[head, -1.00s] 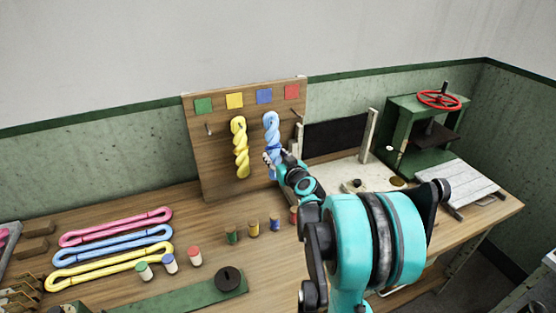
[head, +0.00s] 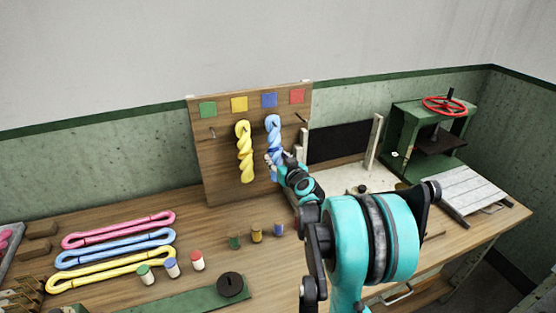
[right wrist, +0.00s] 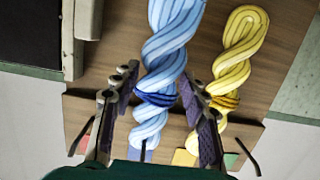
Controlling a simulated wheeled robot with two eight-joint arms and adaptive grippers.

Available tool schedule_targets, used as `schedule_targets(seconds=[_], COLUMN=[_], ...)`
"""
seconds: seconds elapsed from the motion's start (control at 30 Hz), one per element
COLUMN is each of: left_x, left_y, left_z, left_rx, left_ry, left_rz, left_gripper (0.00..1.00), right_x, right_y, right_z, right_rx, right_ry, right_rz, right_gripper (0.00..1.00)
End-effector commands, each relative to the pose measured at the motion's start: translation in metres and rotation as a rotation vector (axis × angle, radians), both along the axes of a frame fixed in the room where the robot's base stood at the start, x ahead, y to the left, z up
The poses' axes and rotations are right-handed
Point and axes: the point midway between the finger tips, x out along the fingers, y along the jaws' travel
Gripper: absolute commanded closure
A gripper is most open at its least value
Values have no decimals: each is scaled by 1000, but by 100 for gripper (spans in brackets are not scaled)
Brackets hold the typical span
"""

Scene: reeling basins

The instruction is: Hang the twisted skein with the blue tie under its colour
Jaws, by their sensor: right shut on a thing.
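My right gripper (head: 273,160) is shut on the skein (right wrist: 170,45) around the tie. A twisted yellow skein (head: 244,150) hangs below the yellow square (head: 239,105). My left gripper is not in view.
Bare pegs show under the green square (head: 208,109) and red square (head: 297,97). Pink, blue and yellow loose skeins (head: 115,248) lie at left. Several small spools stand on the table. A green press (head: 430,135) stands at right.

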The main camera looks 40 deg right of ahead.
Motion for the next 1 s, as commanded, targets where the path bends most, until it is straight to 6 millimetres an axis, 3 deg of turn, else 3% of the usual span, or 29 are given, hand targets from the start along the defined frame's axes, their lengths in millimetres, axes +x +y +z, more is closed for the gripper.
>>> schedule_targets(seconds=[0.23,0.27,0.33,0.73,1.0], left_x=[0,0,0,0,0], left_y=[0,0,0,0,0], left_z=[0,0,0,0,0], left_rx=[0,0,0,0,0], left_ry=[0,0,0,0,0], left_rz=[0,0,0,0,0], left_gripper=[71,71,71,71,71], right_x=[0,0,0,-7,-56], right_y=[0,0,0,2,17], right_z=[0,0,0,1,12], right_rx=[0,0,0,0,0], right_ry=[0,0,0,0,0], right_rz=[0,0,0,-1,-3], right_gripper=[86,48,32,32,32])
